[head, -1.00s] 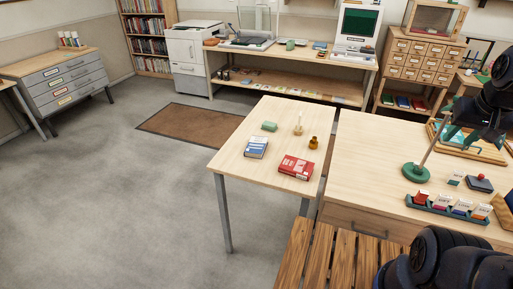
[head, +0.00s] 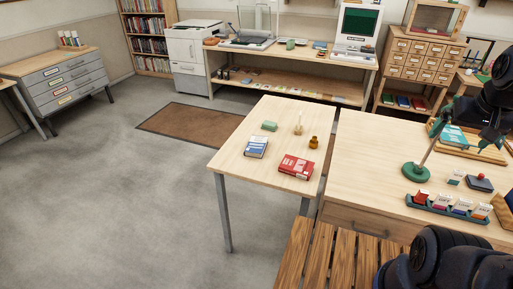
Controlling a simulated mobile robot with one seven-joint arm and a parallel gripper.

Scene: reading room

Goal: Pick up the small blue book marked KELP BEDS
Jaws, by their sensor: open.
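A small blue book (head: 256,147) with a pale panel lies flat on the light wooden table in the middle of the head view, near its left edge. Its lettering is too small to read. My gripper (head: 491,141) is at the right side of the view, above the larger desk and well apart from the book. It is small and dark here, open, with nothing seen between its fingers.
On the same table (head: 243,172) are a red book (head: 296,167), a green block (head: 270,126), an amber bottle (head: 313,142) and a pale spindle-like item (head: 298,127). A green-based lamp (head: 416,173) stands on the desk. A slatted bench (head: 322,255) is in front. Floor at left is clear.

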